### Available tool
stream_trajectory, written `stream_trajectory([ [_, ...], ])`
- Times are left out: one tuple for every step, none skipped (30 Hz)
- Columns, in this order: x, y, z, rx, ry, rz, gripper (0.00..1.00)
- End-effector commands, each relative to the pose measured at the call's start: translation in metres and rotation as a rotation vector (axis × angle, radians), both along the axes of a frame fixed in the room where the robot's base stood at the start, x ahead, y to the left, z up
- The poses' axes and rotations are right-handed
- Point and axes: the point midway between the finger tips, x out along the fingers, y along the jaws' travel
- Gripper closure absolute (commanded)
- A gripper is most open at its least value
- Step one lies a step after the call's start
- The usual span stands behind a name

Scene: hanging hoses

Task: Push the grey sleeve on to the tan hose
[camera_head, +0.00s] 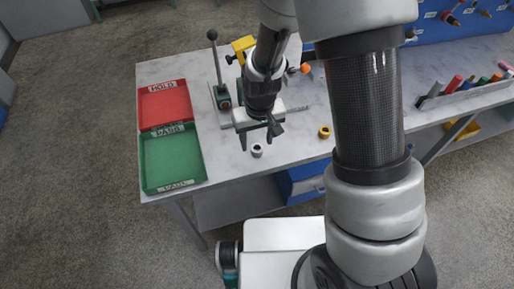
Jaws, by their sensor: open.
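A small grey sleeve (257,150), a short ring with a dark hole, stands on the light worktop near its front edge. My gripper (259,138) points down with its fingers apart, close above and behind the sleeve in the picture. I see nothing between the fingers, and I cannot tell the exact height gap. I cannot make out the tan hose; my wrist and arm cover part of the fixture behind.
A red tray (165,104) and a green tray (172,160) lie at the left. A tall black-knobbed lever (216,68) stands on a fixture behind my gripper. A yellow ring (324,131) lies to the right. A marker rack (464,92) is further right.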

Motion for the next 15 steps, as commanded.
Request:
stream_trajectory([
  [0.001, 0.000, -0.005, 0.000, 0.001, 0.000, 0.48],
  [0.001, 0.000, -0.007, 0.000, 0.001, 0.000, 0.48],
  [0.001, 0.000, -0.008, 0.000, 0.001, 0.000, 0.48],
  [0.001, 0.000, -0.010, 0.000, 0.000, 0.000, 0.48],
  [0.002, 0.000, -0.011, 0.000, 0.000, -0.001, 0.48],
  [0.004, 0.000, -0.014, 0.000, 0.000, -0.001, 0.48],
  [0.005, -0.001, -0.017, 0.000, 0.000, -0.001, 0.48],
  [0.007, -0.001, -0.021, 0.000, 0.001, -0.002, 0.48],
  [0.010, -0.002, -0.027, 0.000, 0.002, -0.002, 0.48],
  [0.012, -0.002, -0.032, -0.001, 0.003, -0.002, 0.48],
  [0.014, -0.003, -0.036, 0.000, 0.002, -0.001, 0.48],
  [0.017, -0.003, -0.042, 0.000, 0.002, -0.001, 0.48],
  [0.016, -0.002, -0.046, -0.001, 0.002, 0.000, 0.48],
  [0.016, -0.002, -0.050, -0.001, 0.003, 0.000, 0.48],
  [0.017, -0.001, -0.054, 0.000, 0.002, 0.000, 0.48],
])
